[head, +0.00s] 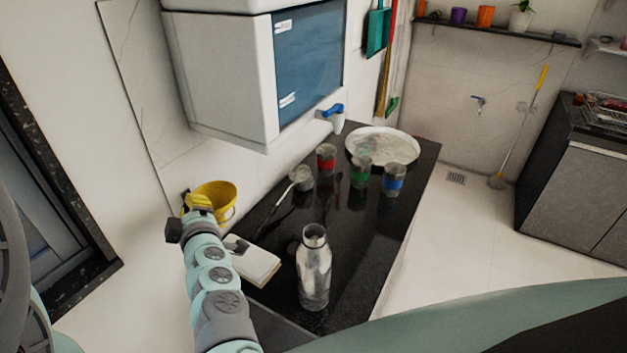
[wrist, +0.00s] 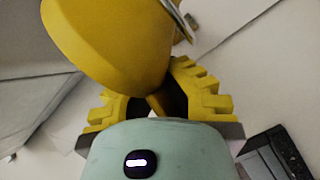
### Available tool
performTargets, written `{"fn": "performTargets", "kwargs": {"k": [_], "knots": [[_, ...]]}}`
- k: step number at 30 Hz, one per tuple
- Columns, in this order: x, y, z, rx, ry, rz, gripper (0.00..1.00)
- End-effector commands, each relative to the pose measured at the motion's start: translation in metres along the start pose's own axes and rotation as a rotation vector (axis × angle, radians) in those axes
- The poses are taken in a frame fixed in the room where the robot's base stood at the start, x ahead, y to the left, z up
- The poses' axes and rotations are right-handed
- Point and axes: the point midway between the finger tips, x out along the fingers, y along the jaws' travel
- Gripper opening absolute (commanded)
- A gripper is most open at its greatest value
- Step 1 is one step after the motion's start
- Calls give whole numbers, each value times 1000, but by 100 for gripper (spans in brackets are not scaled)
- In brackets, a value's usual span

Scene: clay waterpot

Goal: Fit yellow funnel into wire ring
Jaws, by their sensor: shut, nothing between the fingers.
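The yellow funnel (head: 217,191) is at the left end of the dark counter, close to the white wall, wide mouth up. In the wrist view the yellow funnel (wrist: 115,40) looms large just beyond my fingers. A thin grey metal piece (wrist: 180,18) runs along the funnel's edge, perhaps the wire ring. I cannot tell if it goes fully around the funnel. My gripper (head: 198,202), with yellow ridged fingers, is right beside the funnel and partly covers it in the head view. It is shut and empty.
Cups with red (head: 327,160), green (head: 361,172) and blue (head: 394,180) bands stand farther back. A white water dispenser (head: 225,85) hangs above the counter.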

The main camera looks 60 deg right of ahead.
Motion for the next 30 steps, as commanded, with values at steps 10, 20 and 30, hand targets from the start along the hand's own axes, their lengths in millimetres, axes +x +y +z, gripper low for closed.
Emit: {"fn": "performTargets", "kwargs": {"k": [10,20,30], "knots": [[0,0,-1,0,1,-1,20],[0,0,-1,0,1,0,39],[-19,0,2,0,-4,-1,39]]}}
